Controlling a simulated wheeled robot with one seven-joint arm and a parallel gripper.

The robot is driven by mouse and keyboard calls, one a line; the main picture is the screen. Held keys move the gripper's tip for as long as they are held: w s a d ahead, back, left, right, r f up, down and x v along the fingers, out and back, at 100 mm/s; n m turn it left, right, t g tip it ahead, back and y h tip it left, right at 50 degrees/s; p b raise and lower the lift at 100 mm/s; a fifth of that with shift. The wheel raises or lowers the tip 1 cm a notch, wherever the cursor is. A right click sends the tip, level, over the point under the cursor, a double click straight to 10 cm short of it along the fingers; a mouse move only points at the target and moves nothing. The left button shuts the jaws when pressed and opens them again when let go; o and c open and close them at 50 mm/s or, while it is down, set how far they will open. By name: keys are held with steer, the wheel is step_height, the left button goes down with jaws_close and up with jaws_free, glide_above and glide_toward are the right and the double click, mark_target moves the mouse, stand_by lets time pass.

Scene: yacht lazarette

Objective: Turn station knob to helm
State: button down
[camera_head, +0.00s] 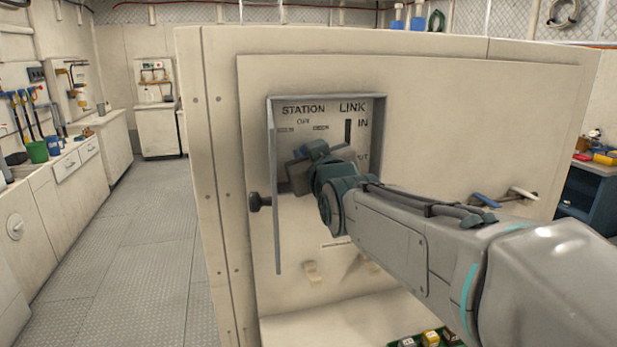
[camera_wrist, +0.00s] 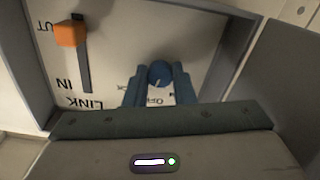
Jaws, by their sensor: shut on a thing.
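The station knob is a round blue knob (camera_wrist: 159,72) on the white panel (camera_head: 370,125), in a recess under the word STATION. In the wrist view it sits between the two blue fingers of my gripper (camera_wrist: 160,80), which are shut on it. A short pale mark shows on the knob, towards the OFF print. In the head view my gripper (camera_head: 312,152) covers the knob and part of the print around it. The small side labels are too blurred to read surely.
An orange slider (camera_wrist: 70,33) sits at the OUT end of the dark LINK slot (camera_wrist: 84,70). A raised grey frame (camera_head: 276,190) borders the recess, with a dark knob (camera_head: 258,202) on its left. A tray of small items (camera_head: 430,339) lies below. Floor is clear at left.

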steer(key=n+b, duration=0.5)
steer(key=b, duration=0.1)
steer(key=shift+f+n, duration=0.3)
steer(key=shift+n, duration=0.1)
steer(key=n+b, duration=0.1)
steer(key=n, duration=0.2)
steer(key=shift+r, duration=0.1)
steer(key=shift+r+n+b, duration=0.1)
steer(key=shift+n+b, duration=0.35)
steer(key=shift+n, duration=1.15)
steer(key=c, duration=1.2)
jaws_free()
steer(key=shift+s+r, duration=0.1)
